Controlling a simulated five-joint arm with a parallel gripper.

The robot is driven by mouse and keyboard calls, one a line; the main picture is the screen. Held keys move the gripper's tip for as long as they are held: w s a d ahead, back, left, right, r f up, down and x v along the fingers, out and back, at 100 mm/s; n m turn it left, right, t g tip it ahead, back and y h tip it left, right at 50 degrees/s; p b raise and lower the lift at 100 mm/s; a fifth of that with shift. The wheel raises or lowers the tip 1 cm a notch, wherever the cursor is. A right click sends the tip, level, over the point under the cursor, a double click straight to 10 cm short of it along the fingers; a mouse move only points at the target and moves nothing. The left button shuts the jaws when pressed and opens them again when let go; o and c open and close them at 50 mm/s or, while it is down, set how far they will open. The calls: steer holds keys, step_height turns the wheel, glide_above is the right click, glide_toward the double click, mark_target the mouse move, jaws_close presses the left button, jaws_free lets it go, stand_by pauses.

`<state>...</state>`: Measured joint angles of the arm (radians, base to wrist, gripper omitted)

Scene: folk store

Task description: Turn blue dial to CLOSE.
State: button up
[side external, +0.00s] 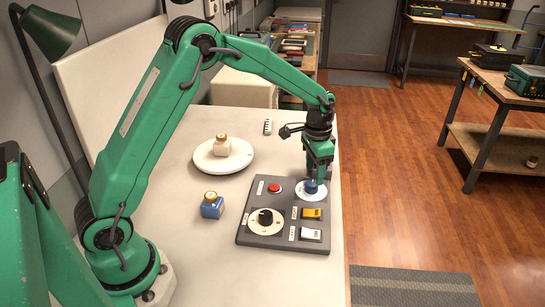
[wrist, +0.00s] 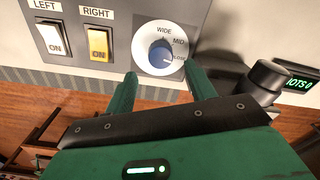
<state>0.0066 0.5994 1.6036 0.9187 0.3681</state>
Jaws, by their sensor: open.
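The blue dial (side external: 311,188) sits on a white round plate at the far right corner of the dark grey control panel (side external: 258,205). In the wrist view the dial (wrist: 160,50) has the labels WIDE, MID and CLOSE printed around its right side. Which label its pointer faces is too small to tell for sure. My gripper (side external: 316,176) hangs just above the dial in the side view. In the wrist view my gripper (wrist: 162,73) is open, its two green fingers apart on either side of the dial's near edge, holding nothing.
The panel also bears a red button (side external: 274,187), a black knob (side external: 265,217), a yellow switch (side external: 312,213) and a white switch (side external: 311,234).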

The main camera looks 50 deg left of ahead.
mark_target(312, 184)
steer(key=shift+r, duration=1.7)
steer(key=shift+s+r, duration=0.3)
steer(key=shift+r, duration=0.2)
steer(key=s+r+n+t, duration=0.2)
steer(key=s+r, duration=0.5)
steer(key=s, duration=0.3)
steer(key=s+r+n+t, duration=0.1)
steer(key=s+r+t, duration=0.1)
steer(key=s+r, duration=0.65)
steer(key=s+f+n+t, duration=0.1)
steer(key=s+f, duration=0.1)
steer(key=s, duration=0.7)
steer(key=shift+s+a+f, duration=0.15)
steer(key=shift+s+f, duration=0.15)
